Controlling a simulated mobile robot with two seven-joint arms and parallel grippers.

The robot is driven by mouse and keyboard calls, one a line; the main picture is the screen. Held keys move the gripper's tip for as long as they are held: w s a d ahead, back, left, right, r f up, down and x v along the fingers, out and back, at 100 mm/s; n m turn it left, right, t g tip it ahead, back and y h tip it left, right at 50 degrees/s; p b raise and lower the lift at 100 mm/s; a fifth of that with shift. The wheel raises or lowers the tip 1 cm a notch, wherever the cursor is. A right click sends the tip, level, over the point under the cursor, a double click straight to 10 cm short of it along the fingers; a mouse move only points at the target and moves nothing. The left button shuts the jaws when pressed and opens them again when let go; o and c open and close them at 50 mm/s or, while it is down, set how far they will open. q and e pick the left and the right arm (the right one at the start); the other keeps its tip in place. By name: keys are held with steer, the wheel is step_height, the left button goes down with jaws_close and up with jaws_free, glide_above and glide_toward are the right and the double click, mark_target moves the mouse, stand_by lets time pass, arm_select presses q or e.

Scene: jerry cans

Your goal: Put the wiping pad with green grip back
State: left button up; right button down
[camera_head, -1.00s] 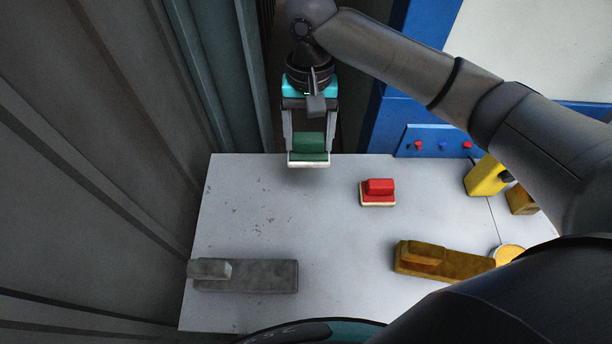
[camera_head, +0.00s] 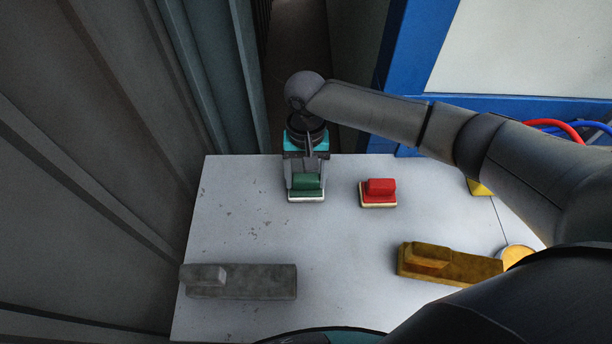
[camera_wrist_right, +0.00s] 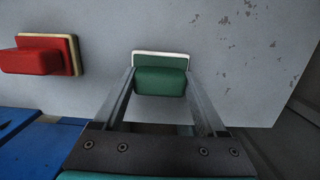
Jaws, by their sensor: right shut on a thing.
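The wiping pad with green grip (camera_head: 307,184) is at the back of the grey table (camera_head: 240,215), left of a red-gripped pad. My right gripper (camera_head: 306,178) is shut on its green grip from behind. The pad is level, with its pale base low at the table top; I cannot tell whether it touches. In the right wrist view the green pad (camera_wrist_right: 160,78) sits between the two fingers of the gripper (camera_wrist_right: 160,82). My left gripper is not in view.
A wiping pad with red grip (camera_head: 379,190) stands close to the right. A grey block tool (camera_head: 245,281) lies front left and a brown one (camera_head: 455,265) front right. A round yellow item (camera_head: 518,254) is beside the brown one. The table's middle is clear.

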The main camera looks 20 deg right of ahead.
jaws_free()
steer(key=shift+f, duration=0.1)
step_height(320, 180, up, 12)
steer(key=w+p, duration=0.1)
steer(key=p, duration=0.1)
steer(key=shift+w+d, duration=0.2)
stand_by(0.4)
